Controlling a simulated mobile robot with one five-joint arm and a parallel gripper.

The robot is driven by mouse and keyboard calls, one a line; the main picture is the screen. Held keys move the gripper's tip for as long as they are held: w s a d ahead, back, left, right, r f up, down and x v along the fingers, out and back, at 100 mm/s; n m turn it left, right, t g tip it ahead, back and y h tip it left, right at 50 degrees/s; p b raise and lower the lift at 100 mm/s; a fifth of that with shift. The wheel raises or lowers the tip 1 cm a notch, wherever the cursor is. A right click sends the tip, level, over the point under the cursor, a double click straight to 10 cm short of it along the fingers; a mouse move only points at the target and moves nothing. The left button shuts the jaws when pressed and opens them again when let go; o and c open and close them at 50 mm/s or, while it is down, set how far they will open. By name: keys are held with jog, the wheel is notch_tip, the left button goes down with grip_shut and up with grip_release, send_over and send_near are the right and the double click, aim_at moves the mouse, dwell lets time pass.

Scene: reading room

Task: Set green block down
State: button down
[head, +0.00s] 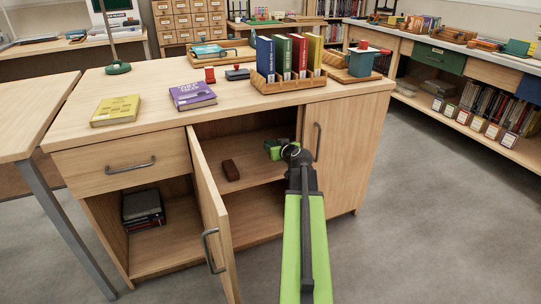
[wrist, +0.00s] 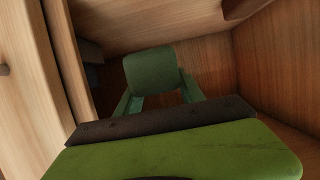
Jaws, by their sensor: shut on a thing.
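My gripper (head: 274,148) reaches inside the open middle compartment of the wooden cabinet (head: 345,160), above its shelf (head: 262,171). In the wrist view the green block (wrist: 153,70) sits at the fingertips of my gripper (wrist: 157,95), which is shut on it. In the head view the block is hard to separate from the green gripper parts. I cannot tell whether the block touches the wood beneath it.
A brown block (head: 231,170) lies on the shelf, left of my gripper. The cabinet door (head: 212,220) stands open at the left, its edge toward me. Shelf space beside the brown block is clear.

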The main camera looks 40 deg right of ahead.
jog(key=b, duration=0.4)
send_over(267, 162)
jog(key=f, duration=0.5)
jog(key=shift+s, duration=0.2)
jog(key=shift+w+d+f, duration=0.1)
jog(key=shift+w+f, duration=0.05)
jog(key=shift+w, duration=0.25)
notch_tip(267, 162, down, 4)
jog(key=b, duration=0.4)
jog(key=shift+f, duration=0.15)
jog(key=shift+r, duration=0.2)
jog(key=shift+f, duration=0.15)
jog(key=c, duration=0.7)
grip_release()
jog(key=shift+s, duration=0.1)
